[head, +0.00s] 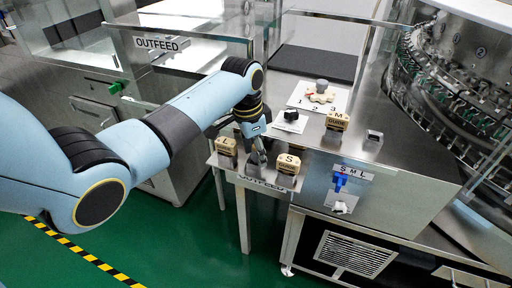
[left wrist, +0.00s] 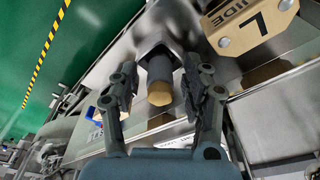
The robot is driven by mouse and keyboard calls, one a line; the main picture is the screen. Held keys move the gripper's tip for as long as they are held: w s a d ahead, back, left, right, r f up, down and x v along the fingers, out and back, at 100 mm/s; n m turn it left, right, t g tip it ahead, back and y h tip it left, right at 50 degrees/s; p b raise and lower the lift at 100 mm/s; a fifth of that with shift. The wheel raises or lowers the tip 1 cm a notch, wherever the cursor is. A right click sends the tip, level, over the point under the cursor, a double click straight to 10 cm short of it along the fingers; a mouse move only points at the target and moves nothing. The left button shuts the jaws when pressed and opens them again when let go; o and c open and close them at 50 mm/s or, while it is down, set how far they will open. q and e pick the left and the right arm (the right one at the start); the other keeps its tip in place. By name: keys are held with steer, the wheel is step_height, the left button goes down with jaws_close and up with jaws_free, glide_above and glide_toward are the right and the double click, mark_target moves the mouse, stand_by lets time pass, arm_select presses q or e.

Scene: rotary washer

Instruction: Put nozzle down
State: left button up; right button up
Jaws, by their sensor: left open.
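My left gripper (head: 258,157) is low over the front shelf (head: 235,176), between the tan L block (head: 226,146) and the tan S block (head: 289,163). In the left wrist view the left gripper (left wrist: 167,74) is open, with a finger on each side of a dark grey cylinder with a tan end, which looks like the nozzle (left wrist: 160,82). I see gaps beside it, but cannot tell whether it rests on the shelf. In the head view the gripper mostly hides it. The L block (left wrist: 250,25) is close by at upper right. My right gripper is not in view.
Blue (head: 340,180) and white (head: 341,207) fittings are on the front panel. The rotary washer (head: 455,80) stands at right.

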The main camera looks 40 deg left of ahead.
arm_select(q)
step_height(320, 180, up, 12)
steer(key=s, duration=0.1)
steer(key=shift+s+a, duration=0.25)
steer(key=shift+a, duration=0.2)
steer(key=s+f+n+g+b, duration=0.1)
steer(key=s+f+b, duration=0.1)
steer(key=s+f, duration=0.65)
steer(key=s+d+f+g+b, duration=0.15)
steer(key=s+f, duration=0.35)
steer(key=f, duration=0.7)
steer(key=s+f+n+g+b, duration=0.1)
steer(key=s+f+g+b, duration=0.15)
steer(key=s+f, duration=0.65)
steer(key=s+f+n+t+y+b, duration=0.1)
steer(key=s+f+n+t+b, duration=0.3)
steer(key=s+f, duration=1.8)
steer(key=shift+s+a+f+y, duration=0.35)
steer(key=shift+a+f+y, duration=0.05)
steer(key=shift+f, duration=0.5)
